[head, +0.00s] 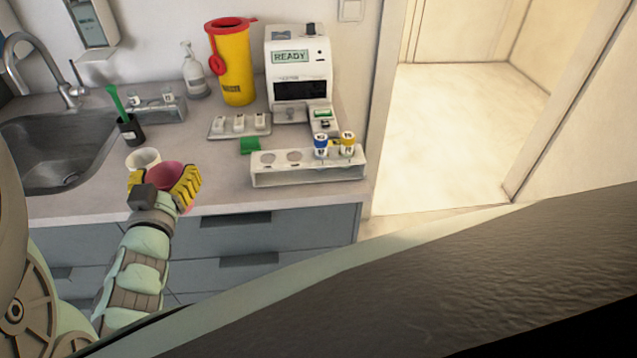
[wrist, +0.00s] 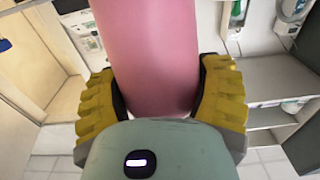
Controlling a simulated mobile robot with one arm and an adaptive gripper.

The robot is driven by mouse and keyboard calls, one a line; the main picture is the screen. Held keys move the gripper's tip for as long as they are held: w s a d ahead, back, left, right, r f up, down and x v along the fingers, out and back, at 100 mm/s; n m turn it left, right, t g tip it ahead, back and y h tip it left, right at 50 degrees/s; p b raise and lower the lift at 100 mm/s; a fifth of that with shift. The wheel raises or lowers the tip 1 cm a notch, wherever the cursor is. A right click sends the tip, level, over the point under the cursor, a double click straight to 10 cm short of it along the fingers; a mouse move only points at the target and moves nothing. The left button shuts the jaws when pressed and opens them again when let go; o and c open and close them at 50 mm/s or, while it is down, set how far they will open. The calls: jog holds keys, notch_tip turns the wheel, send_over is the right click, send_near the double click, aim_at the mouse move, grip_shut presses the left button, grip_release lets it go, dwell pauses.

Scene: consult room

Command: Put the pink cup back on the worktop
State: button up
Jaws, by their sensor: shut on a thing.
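The pink cup (head: 170,176) is between the yellow fingers of my gripper (head: 165,184), at the front edge of the worktop (head: 228,192). My gripper is shut on it. In the wrist view the pink cup (wrist: 158,55) fills the middle, with a finger of my gripper (wrist: 160,100) on each side. In the head view my gripper hides part of the cup, and I cannot tell whether its base touches the worktop.
The sink (head: 60,150) is at left. A rack (head: 310,174) with two capped vials, a green item (head: 250,146), a yellow sharps bin (head: 234,70) and an analyser (head: 298,65) stand to the right.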

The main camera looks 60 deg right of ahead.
jog(key=shift+w+d+f+p, duration=0.15)
jog(key=shift+d+f, duration=0.6)
jog(key=shift+d, duration=1.05)
jog(key=shift+s+d+f+p, duration=0.1)
jog(key=shift+d+f, duration=0.7)
jog(key=shift+d, duration=1.05)
jog(key=shift+w+d+f+p, duration=0.15)
jog(key=shift+d+f, duration=0.6)
jog(key=shift+d, duration=1.05)
jog(key=shift+f, duration=0.1)
jog(key=shift+f, duration=0.15)
jog(key=o, duration=1.2)
jog(key=shift+s, duration=0.1)
